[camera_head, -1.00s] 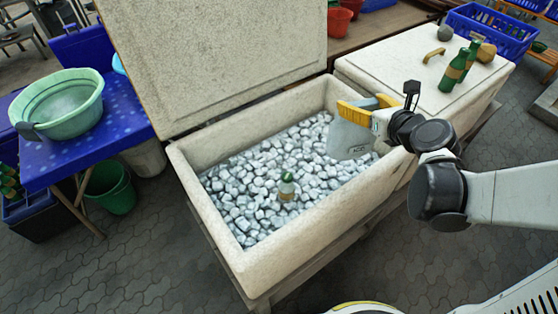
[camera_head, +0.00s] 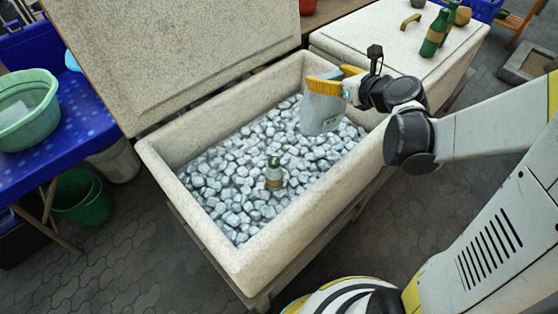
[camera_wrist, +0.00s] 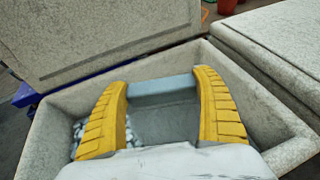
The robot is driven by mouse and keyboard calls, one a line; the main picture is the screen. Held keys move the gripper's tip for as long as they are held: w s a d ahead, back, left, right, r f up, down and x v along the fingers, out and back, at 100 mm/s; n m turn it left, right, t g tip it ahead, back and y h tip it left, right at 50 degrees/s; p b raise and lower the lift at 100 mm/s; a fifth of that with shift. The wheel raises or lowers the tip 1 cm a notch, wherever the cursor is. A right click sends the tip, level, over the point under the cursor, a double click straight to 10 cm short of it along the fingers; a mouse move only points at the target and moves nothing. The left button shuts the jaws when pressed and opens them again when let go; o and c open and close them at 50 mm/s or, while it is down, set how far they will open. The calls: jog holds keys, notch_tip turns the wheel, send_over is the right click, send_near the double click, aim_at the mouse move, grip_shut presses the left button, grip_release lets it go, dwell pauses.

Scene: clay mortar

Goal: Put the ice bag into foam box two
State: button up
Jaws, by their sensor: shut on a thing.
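My gripper (camera_head: 335,82) is shut on a grey-blue ice bag (camera_head: 320,114), which hangs upright from the yellow fingers. The bag is over the right part of an open foam box (camera_head: 262,238), which is full of ice cubes. Whether the bag's bottom touches the ice, I cannot tell. In the wrist view, the bag (camera_wrist: 165,122) shows between the two fingers (camera_wrist: 162,84). A second foam box, with its lid (camera_head: 385,45) shut, stands to the right. I see no number on either box.
A green-capped bottle (camera_head: 274,175) stands in the ice (camera_head: 235,185). The open box's raised lid (camera_head: 190,50) rises behind it. Bottles (camera_head: 434,35) and a handle (camera_head: 411,20) are on the shut lid. A blue table (camera_head: 90,120) with a green basin (camera_head: 28,125) is at left.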

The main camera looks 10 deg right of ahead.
jog(key=w+d+r+n+g+y+p, duration=0.1)
jog(key=w+d+r+n+y, duration=0.2)
jog(key=w+d, duration=0.5)
notch_tip(320, 180, down, 12)
jog(key=d+b, duration=0.1)
jog(key=b, duration=0.5)
jog(key=s+a+f+b, duration=0.2)
jog(key=a+f+b, duration=0.5)
jog(key=a+f, duration=0.3)
jog(key=shift+s+a+f+g, duration=0.2)
jog(key=shift+a+f+g, duration=0.1)
jog(key=shift+f, duration=0.15)
